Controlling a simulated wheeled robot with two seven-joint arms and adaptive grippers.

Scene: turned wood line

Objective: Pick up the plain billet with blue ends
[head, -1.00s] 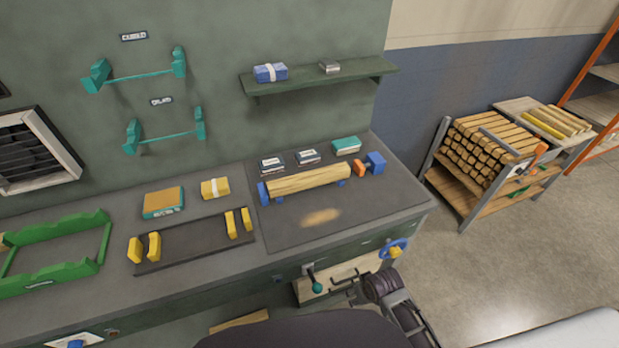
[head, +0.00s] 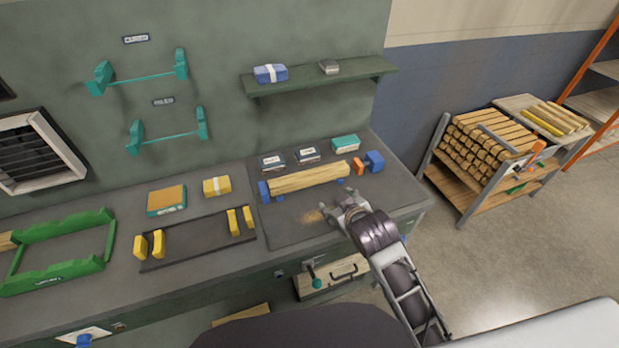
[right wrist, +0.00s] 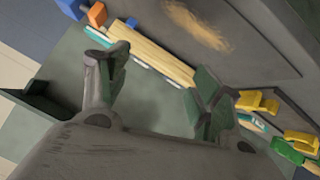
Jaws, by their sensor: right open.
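A plain wooden billet (head: 308,177) lies lengthwise at the back of the bench, between a blue block (head: 264,191) at its left and an orange piece (head: 358,166) with a blue block (head: 375,161) at its right. I cannot tell whether its own ends are painted blue. My right gripper (head: 345,204) is open and empty, in front of the billet's right half and apart from it. In the right wrist view the billet (right wrist: 150,50) shows beyond the open fingers (right wrist: 160,75). My left gripper is not in view.
Small boxes (head: 308,154) sit behind the billet. To the left are a dark tray with yellow supports (head: 200,244) and a green cradle (head: 60,275). A wall shelf (head: 320,79) overhangs the back. A rack of stacked billets (head: 485,150) stands at the right, beyond open floor.

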